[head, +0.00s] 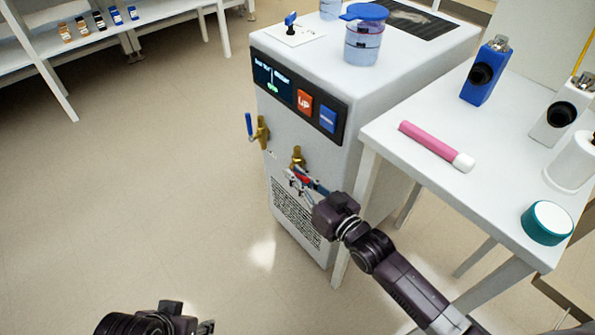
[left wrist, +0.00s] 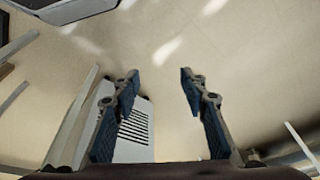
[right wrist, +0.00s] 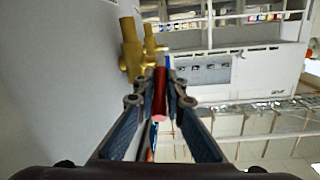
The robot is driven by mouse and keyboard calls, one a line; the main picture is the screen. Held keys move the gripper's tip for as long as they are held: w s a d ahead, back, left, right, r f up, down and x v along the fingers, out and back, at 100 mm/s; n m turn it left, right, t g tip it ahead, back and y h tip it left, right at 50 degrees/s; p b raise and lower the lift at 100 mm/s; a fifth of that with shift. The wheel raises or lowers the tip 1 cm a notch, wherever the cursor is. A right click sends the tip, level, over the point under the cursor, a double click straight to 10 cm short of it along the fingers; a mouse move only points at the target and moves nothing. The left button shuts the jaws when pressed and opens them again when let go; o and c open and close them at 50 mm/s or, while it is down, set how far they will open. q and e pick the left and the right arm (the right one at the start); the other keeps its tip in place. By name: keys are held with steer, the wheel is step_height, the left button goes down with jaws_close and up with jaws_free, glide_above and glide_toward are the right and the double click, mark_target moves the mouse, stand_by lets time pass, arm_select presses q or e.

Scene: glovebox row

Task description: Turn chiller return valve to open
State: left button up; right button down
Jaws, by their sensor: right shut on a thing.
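The white chiller (head: 312,180) stands in the middle of the head view, with two brass valves on its front. The left valve (head: 262,132) has a blue handle (head: 250,127) hanging beside it. The lower valve (head: 297,160) has a red handle (head: 305,179), also seen in the right wrist view (right wrist: 159,92). I see no label telling which is the return. My right gripper (head: 297,181) is shut on the red handle, its fingers on either side in the right wrist view. My left gripper (left wrist: 160,82) is open and empty, low and away from the valves.
A white side table (head: 400,165) stands right of the chiller, close to my right arm. A lidded container (head: 364,38) stands on the chiller. The floor to the left is clear.

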steer(key=shift+r, duration=0.25)
steer(key=p, duration=0.3)
steer(key=shift+w+r+g+h, duration=0.15)
steer(key=shift+r+g+h, duration=0.05)
steer(key=shift+g+h, duration=0.1)
steer(key=g+p, duration=0.1)
steer(key=p, duration=0.2)
steer(key=shift+a, duration=0.1)
arm_select(q)
step_height(320, 180, down, 21)
steer(key=s+g, duration=0.1)
steer(key=s, duration=0.1)
steer(key=shift+s, duration=0.3)
arm_select(e)
steer(key=c, duration=2)
jaws_free()
